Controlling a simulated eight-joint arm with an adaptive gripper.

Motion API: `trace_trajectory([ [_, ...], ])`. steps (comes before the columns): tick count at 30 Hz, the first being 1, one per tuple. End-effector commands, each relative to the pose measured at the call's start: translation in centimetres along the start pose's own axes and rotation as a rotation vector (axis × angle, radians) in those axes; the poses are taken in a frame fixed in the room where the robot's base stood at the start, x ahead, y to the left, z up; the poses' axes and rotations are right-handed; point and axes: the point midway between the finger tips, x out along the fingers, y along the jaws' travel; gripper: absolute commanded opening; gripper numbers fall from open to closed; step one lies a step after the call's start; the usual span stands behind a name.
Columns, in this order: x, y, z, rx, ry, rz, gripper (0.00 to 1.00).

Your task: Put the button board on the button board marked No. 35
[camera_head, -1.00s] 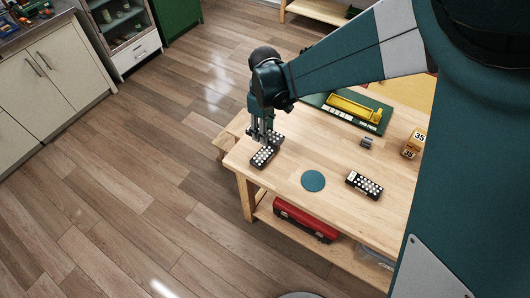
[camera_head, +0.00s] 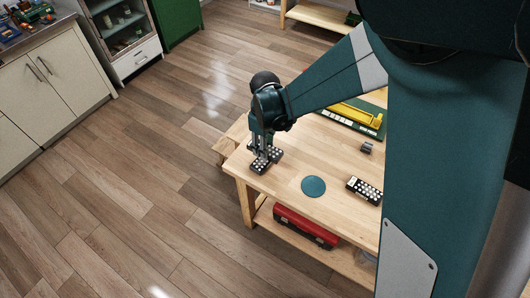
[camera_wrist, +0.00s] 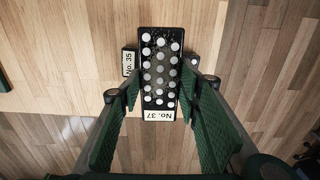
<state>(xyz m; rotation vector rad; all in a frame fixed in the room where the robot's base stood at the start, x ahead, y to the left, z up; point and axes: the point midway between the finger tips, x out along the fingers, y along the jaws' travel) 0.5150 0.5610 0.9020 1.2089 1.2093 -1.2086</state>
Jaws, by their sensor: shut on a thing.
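My gripper (camera_wrist: 160,95) is shut on a black button board marked No. 37 (camera_wrist: 160,62) with rows of white round buttons, its fingers on the two long sides. In the wrist view the button board marked No. 35 (camera_wrist: 129,63) lies crosswise behind the held board. Its labelled end shows on the left and a short end on the right; its middle is hidden. In the head view my gripper (camera_head: 263,153) is low over the table's near left corner, with the boards close together under it. I cannot tell whether they touch.
A teal disc (camera_head: 314,186) and another button board (camera_head: 365,190) lie on the wooden table (camera_head: 290,200) to the right. A small grey part (camera_head: 367,147) and a green board with a yellow piece (camera_head: 352,112) are farther back. A red toolbox (camera_head: 305,226) is on the lower shelf.

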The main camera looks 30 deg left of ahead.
Motion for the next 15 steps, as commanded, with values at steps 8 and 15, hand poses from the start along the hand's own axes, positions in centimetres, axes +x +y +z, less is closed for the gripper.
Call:
trace_trajectory([
  [8, 1.2, 0.0, 0.0, 0.000, 0.000, 0.000, 0.18],
  [15, 3.4, 0.0, 0.0, 0.000, 0.000, 0.000, 0.18],
])
